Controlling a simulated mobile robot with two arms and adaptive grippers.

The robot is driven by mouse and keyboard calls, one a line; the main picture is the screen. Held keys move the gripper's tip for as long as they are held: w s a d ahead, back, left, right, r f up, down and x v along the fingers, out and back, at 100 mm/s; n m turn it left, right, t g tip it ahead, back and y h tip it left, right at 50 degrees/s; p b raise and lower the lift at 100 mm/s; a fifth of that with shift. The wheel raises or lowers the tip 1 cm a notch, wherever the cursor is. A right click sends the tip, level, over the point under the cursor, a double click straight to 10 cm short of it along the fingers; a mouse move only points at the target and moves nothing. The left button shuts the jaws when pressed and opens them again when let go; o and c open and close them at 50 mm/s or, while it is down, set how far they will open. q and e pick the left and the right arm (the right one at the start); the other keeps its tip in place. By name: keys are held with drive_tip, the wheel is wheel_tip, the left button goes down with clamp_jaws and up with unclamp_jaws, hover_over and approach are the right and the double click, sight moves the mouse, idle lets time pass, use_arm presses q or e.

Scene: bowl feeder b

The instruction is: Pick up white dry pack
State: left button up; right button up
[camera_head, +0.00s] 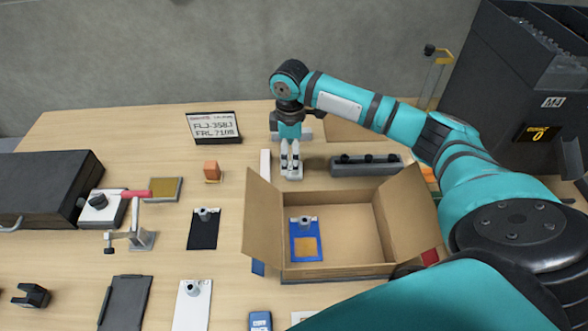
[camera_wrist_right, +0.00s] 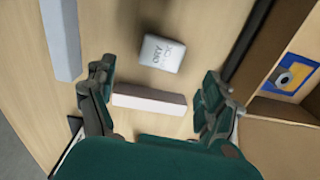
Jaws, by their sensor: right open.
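The white dry pack (camera_wrist_right: 162,52) lies flat on the wooden table in the right wrist view, with dark lettering on top. In the head view the white dry pack (camera_head: 292,174) shows just under my right gripper (camera_head: 290,163), partly hidden by its fingers. My right gripper also shows in the wrist view (camera_wrist_right: 158,74), its two fingers spread wide and nothing held. The pack lies beyond the fingertips there, between their lines. How high the fingertips are above it is hard to tell. My left gripper is out of view.
A pale bar (camera_wrist_right: 150,100) lies close beside the pack. A dark rail (camera_head: 366,165) is to the right in the head view. An open cardboard box (camera_head: 350,232) with a blue clipboard (camera_head: 305,240) stands in front. A sign (camera_head: 213,127) stands at back left.

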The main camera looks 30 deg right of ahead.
wheel_tip(320, 180, down, 5)
drive_tip(key=shift+s+d+f+p, duration=0.1)
drive_tip(key=shift+d+p, duration=0.05)
drive_tip(key=shift+p, duration=0.25)
drive_tip(key=shift+c, duration=0.3)
